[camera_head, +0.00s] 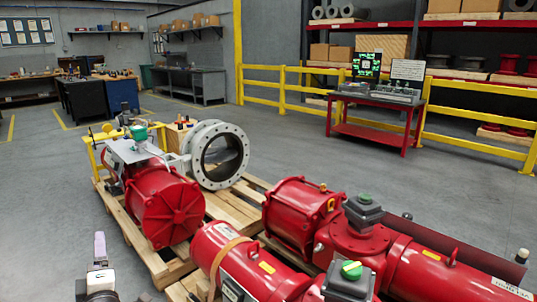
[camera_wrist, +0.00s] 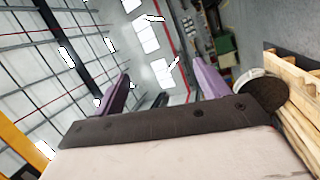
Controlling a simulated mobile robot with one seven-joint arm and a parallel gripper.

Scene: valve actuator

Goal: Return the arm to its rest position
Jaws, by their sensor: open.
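My gripper (camera_wrist: 163,86) shows in the wrist view with its two purple fingers wide apart and nothing between them. In the head view my gripper (camera_head: 99,246) is at the lower left, with a purple finger pointing up. It is in front of the near pallet and to the left of the near red actuator (camera_head: 245,262), apart from both in the picture. Most of my arm is out of view below the frame. The wrist view is tilted and looks up at the ceiling.
Red valve actuators (camera_head: 168,205) and a grey flanged valve (camera_head: 219,155) rest on wooden pallets (camera_head: 238,205). A red cart (camera_head: 375,137) stands by a yellow rail (camera_head: 455,132). The floor (camera_head: 45,190) at left is clear. In the wrist view, pallet boards (camera_wrist: 298,115) are at right.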

